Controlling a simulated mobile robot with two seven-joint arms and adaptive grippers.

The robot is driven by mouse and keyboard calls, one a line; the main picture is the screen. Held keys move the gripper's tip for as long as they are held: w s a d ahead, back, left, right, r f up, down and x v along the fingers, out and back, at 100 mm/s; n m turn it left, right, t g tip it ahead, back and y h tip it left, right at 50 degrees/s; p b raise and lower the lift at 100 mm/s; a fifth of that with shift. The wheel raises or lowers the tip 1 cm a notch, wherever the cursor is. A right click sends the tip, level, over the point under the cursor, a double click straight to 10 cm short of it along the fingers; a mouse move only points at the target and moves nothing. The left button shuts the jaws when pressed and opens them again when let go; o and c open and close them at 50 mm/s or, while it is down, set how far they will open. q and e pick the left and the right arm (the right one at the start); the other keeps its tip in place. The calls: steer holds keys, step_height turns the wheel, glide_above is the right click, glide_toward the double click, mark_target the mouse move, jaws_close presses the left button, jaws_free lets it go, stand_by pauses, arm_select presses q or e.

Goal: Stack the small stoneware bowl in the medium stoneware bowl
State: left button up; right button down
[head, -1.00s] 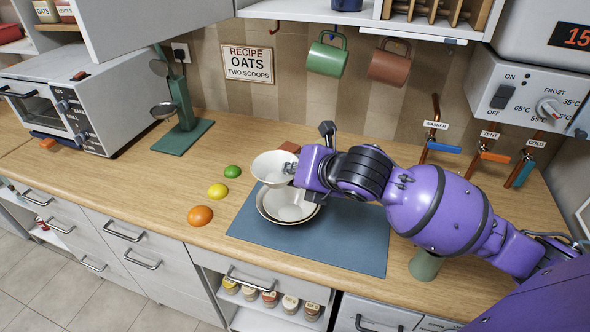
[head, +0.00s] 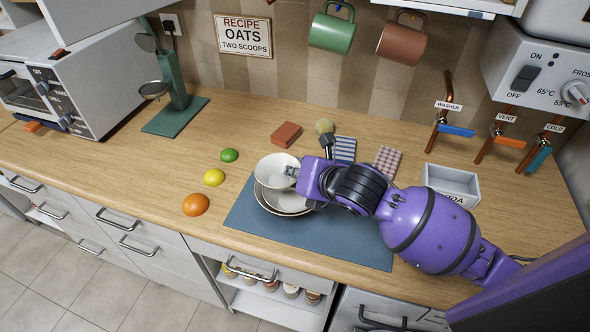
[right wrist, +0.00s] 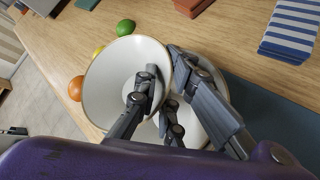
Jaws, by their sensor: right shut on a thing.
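The small stoneware bowl (head: 272,174) is cream-white and tilted. My right gripper (head: 299,172) is shut on its right rim and holds it above the back left of the medium stoneware bowl (head: 286,201). In the right wrist view the small bowl (right wrist: 105,82) has one finger inside its wall and the other fingers of the gripper (right wrist: 165,92) outside. The lower bowl (right wrist: 207,118) shows partly behind the fingers. Its edge looks doubled in the head view, so another bowl may lie under it. Whether the small bowl touches it I cannot tell. My left gripper is out of view.
The lower bowl stands on a blue mat (head: 345,238). An orange (head: 196,204), a lemon (head: 214,177) and a lime (head: 229,155) lie to the left.

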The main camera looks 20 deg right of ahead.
steer(key=shift+f, duration=0.25)
steer(key=shift+w+f, duration=0.1)
steer(key=shift+f, duration=0.25)
steer(key=c, duration=1.8)
jaws_free()
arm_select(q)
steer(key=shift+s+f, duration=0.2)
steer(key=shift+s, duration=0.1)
